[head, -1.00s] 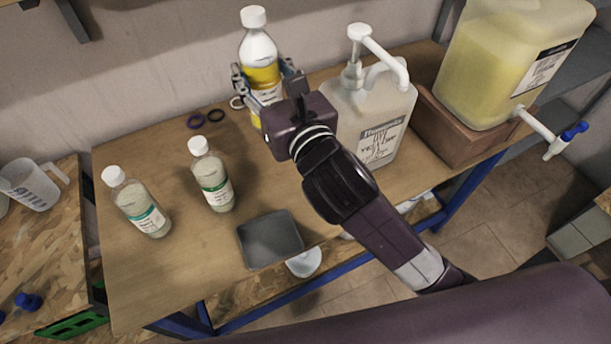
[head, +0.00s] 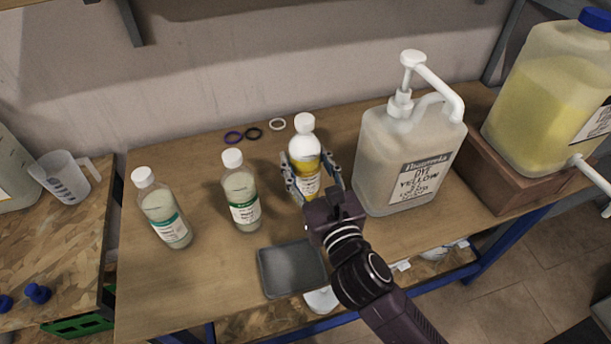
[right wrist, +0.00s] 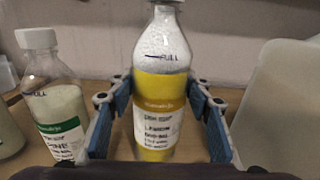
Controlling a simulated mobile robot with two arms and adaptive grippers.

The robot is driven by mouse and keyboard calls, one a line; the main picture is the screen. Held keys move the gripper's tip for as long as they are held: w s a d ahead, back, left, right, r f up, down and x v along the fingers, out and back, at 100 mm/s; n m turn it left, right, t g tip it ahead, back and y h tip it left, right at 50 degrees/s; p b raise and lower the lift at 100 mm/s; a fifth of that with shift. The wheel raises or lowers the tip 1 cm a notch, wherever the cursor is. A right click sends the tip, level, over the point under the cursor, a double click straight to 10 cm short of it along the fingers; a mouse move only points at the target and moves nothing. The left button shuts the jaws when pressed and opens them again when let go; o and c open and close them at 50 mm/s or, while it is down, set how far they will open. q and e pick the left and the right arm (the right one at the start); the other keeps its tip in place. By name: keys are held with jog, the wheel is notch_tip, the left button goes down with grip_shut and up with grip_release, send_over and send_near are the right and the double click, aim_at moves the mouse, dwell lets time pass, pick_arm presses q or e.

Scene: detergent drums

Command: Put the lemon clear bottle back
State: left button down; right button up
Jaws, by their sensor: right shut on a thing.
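The bottle with a white cap, clear body and yellow band and label (head: 306,172) is in my right gripper (head: 309,166), between the green-labelled bottle and the pump jug. In the right wrist view the bottle (right wrist: 160,105) is upright, with the blue-padded fingers (right wrist: 160,98) on both sides of it. The label's small print is too blurred to read surely. Its base is hidden by the gripper, so I cannot tell whether it touches the table. My left gripper is not in view.
A green-labelled bottle (head: 240,195) and a teal-labelled bottle (head: 163,212) stand left. A pump jug (head: 405,165) stands close on the right. A grey tray (head: 291,270) lies in front.

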aim_at(310, 184)
jog(key=shift+f+b, duration=0.55)
jog(key=shift+f, duration=1.6)
jog(key=o, duration=1.5)
jog(key=shift+f, duration=0.1)
jog(key=shift+o, duration=0.2)
jog(key=shift+s, duration=0.15)
jog(key=b+v, duration=0.1)
jog(key=v, duration=1.1)
